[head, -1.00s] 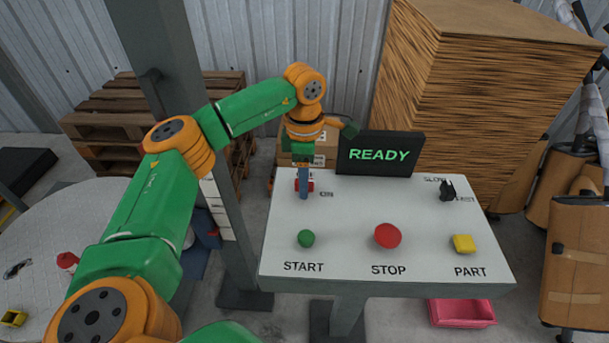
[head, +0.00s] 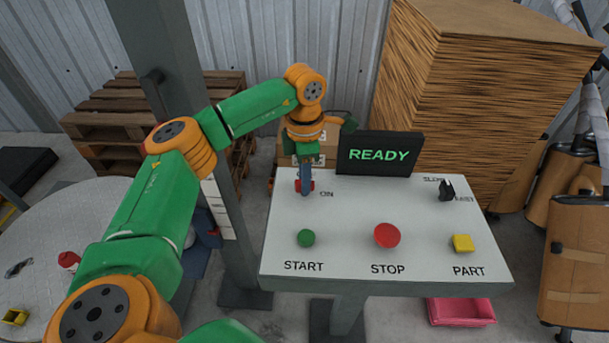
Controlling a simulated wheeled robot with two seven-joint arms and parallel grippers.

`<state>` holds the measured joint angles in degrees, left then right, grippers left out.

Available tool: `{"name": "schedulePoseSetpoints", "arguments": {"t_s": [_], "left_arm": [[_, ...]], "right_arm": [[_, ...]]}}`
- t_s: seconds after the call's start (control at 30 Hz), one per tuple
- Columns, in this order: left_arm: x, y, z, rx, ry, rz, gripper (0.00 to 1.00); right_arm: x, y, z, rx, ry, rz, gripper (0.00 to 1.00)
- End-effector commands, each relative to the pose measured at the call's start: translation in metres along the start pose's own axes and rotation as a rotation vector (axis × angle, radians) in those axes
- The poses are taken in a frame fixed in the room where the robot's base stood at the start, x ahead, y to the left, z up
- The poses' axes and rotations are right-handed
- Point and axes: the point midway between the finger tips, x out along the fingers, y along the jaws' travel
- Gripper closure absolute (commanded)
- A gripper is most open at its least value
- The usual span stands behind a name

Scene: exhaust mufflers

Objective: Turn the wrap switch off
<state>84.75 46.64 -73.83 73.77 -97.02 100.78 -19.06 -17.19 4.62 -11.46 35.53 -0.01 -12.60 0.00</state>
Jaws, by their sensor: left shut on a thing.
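The wrap switch (head: 298,185) is a red piece at the back left of the white control panel (head: 345,215), beside the label ON. My left gripper (head: 306,190) points down over it and is shut on it. The gripper's blue-grey fingers hide most of the switch, so its position cannot be told. My right gripper is not in view.
The panel also carries a green START button (head: 306,238), a red STOP button (head: 387,236), a yellow PART button (head: 462,243) and a black knob (head: 446,190). A black screen (head: 379,154) reading READY stands behind. A pink bin (head: 461,312) lies below.

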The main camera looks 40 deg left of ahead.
Motion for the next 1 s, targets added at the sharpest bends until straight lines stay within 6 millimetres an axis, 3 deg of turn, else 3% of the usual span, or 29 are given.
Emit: {"name": "schedulePoseSetpoints", "arguments": {"t_s": [1.0], "left_arm": [[0.0,-0.001,0.0,-0.956,0.004,-0.001,1.0]], "right_arm": [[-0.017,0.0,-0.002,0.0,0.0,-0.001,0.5]]}}
